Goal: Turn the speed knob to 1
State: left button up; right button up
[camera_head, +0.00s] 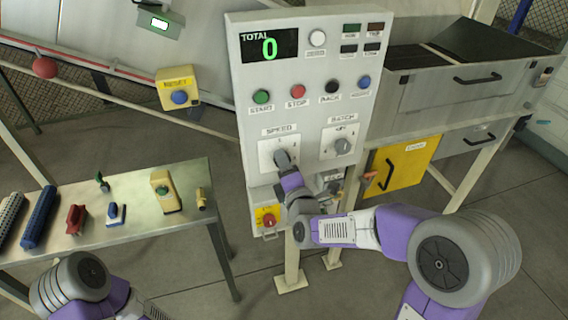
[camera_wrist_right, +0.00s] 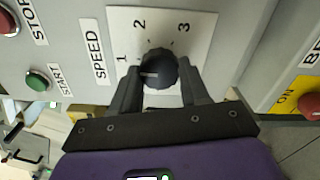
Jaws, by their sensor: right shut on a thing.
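The speed knob (camera_wrist_right: 162,66) is a dark round knob on a white plate marked 1, 2 and 3, under the SPEED label (camera_wrist_right: 98,52). Its white pointer line points left in the right wrist view, close to the 1 and a little below it. My right gripper (camera_head: 283,160) is at the speed plate (camera_head: 265,147) on the panel. Its two dark fingers are shut on the knob, one on each side. In the head view the gripper hides most of the knob. My left arm shows at the lower left, but its gripper is out of view.
The panel has a display (camera_head: 270,47) reading 0, a green start button (camera_head: 262,96), a red stop button (camera_head: 298,91) and a batch knob (camera_head: 343,146) close by. A red switch on yellow (camera_head: 268,218) sits below. A table (camera_head: 150,222) with tools stands left.

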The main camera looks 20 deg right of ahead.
dwell(0.4)
jog(key=o, duration=1.1)
jog(key=shift+c, duration=0.2)
jog(key=shift+s, duration=0.15)
jog(key=s, duration=0.7)
jog(key=shift+s+d, duration=0.15)
jog(key=shift+f, duration=0.1)
